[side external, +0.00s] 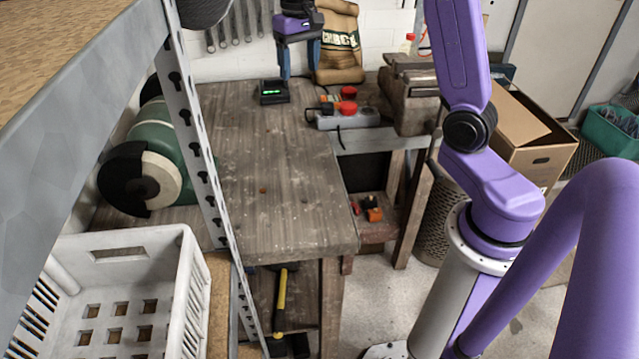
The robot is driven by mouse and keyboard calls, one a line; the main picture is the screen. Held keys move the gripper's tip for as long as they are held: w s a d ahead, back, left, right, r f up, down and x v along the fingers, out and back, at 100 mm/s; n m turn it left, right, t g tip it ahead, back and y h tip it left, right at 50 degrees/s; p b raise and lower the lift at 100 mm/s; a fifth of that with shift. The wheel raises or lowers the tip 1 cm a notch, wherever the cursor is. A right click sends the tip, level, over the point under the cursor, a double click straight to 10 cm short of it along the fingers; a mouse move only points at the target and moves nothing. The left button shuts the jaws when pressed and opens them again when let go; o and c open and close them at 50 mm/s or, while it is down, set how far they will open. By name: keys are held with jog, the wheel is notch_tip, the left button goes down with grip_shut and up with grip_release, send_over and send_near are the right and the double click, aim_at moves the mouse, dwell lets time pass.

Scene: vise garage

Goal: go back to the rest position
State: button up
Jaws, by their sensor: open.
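My gripper (299,60) is at the top middle of the side external view, above the back part of the wooden workbench (275,190). Its two blue fingers point down and stand apart, with nothing visible between them. A small black device with a green display (273,92) sits on the bench just below and left of the fingers. The upper part of the gripper's wrist is cut off by the picture's top edge.
A power strip (345,118) with red plugs and a vise (408,90) are right of the gripper. A sack (338,45) stands behind. A green bench grinder (150,160) is at left, behind a metal shelf post (197,125). The bench's front half is clear.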

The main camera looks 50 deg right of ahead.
jog(key=s+a+f+n, duration=0.2)
jog(key=s+a+n, duration=0.6)
jog(key=s+a, duration=0.6)
jog(key=s+f+n, duration=0.2)
jog(key=s+n, duration=0.2)
jog(key=s, duration=0.5)
jog(key=s+d+f+n, duration=0.1)
jog(key=s+f+n, duration=0.1)
jog(key=s, duration=0.7)
jog(key=shift+s+n, duration=0.35)
jog(key=shift+n, duration=0.55)
jog(key=shift+d, duration=0.1)
